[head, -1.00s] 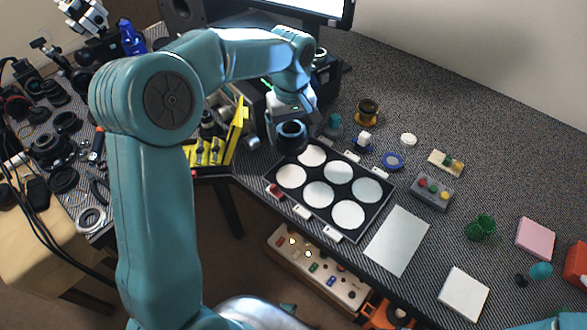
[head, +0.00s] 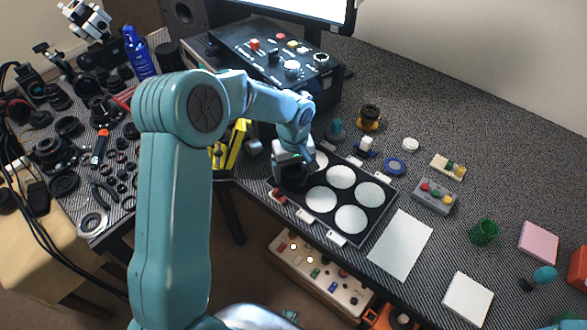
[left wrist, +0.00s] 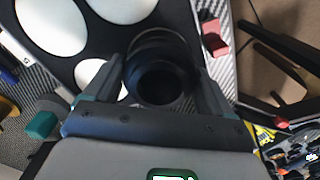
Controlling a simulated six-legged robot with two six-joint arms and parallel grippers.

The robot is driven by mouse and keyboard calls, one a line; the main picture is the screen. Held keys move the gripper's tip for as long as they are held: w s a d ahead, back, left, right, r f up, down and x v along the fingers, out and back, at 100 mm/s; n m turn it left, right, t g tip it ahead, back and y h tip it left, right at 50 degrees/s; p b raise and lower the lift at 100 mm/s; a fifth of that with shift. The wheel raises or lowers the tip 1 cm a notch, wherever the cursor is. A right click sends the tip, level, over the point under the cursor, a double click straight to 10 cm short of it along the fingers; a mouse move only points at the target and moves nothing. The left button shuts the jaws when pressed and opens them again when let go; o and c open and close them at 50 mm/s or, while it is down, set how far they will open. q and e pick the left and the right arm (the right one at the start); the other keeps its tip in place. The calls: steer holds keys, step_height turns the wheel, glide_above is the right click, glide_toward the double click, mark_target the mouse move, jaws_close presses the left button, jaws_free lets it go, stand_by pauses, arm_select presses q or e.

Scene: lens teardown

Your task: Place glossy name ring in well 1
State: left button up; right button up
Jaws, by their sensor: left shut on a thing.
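My left gripper (head: 288,178) is shut on a dark glossy ring (left wrist: 157,52), which sits between its two fingers in the left wrist view (left wrist: 162,85). The ring's round opening faces the wrist camera. The gripper is low over the near-left corner of a black tray (head: 345,198) with white round wells. In the wrist view the ring lies over that corner, beside a red block (left wrist: 214,38), and hides much of what is beneath. I cannot tell whether it touches the tray. No well number is readable.
A yellow rack (head: 240,135) stands left of the tray, and a control box (head: 270,60) behind it. A blue ring (head: 395,167) and a button block (head: 434,197) lie to the right.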

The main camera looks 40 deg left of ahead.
arm_select(q)
steer(key=shift+f, duration=0.2)
steer(key=o, duration=0.9)
steer(key=shift+w, duration=0.1)
steer(key=shift+c, duration=0.2)
steer(key=shift+r, duration=0.4)
step_height(320, 180, up, 12)
steer(key=shift+f, duration=0.2)
